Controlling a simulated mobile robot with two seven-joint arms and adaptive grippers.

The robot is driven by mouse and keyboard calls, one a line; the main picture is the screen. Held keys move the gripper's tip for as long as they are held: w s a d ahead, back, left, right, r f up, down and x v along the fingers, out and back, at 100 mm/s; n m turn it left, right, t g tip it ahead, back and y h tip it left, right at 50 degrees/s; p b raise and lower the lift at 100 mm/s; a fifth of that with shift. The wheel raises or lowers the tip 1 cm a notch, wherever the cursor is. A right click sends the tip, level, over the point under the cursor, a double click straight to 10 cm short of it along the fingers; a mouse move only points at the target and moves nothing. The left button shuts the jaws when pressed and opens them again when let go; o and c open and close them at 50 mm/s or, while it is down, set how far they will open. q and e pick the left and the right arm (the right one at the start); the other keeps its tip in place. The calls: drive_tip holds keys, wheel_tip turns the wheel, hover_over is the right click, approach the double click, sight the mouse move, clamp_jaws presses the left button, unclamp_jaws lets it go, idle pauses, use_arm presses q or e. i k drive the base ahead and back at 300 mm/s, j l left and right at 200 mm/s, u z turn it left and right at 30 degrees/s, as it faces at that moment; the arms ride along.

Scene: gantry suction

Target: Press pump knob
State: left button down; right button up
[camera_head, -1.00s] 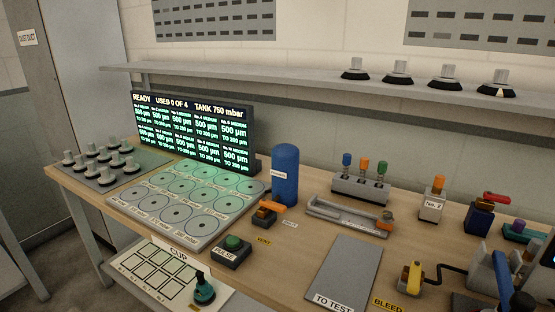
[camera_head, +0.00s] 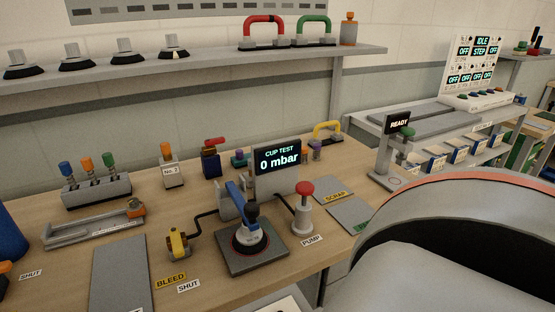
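The pump (camera_head: 303,215) is a grey-white post with a red knob (camera_head: 304,188) on top, standing upright on the wooden bench behind a PUMP label (camera_head: 311,240). The knob is fully visible. To its left is the cup test stand (camera_head: 252,251), a dark square plate with a blue lever and a black knob. Behind it a display (camera_head: 279,158) reads CUP TEST 0 mbar. Neither of my grippers shows in the view.
A large grey rounded body with an orange-red rim fills the lower right, close to the pump's right. A yellow bleed valve (camera_head: 178,243) stands left of the test stand. A grey SCRAP pad (camera_head: 337,191) lies right of the pump. A shelf (camera_head: 220,64) runs above.

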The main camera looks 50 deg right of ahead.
sight(304, 188)
drive_tip(key=z, duration=1.45)
drive_tip(key=j, duration=0.2)
drive_tip(key=k+j, duration=0.15)
drive_tip(key=j, duration=0.1)
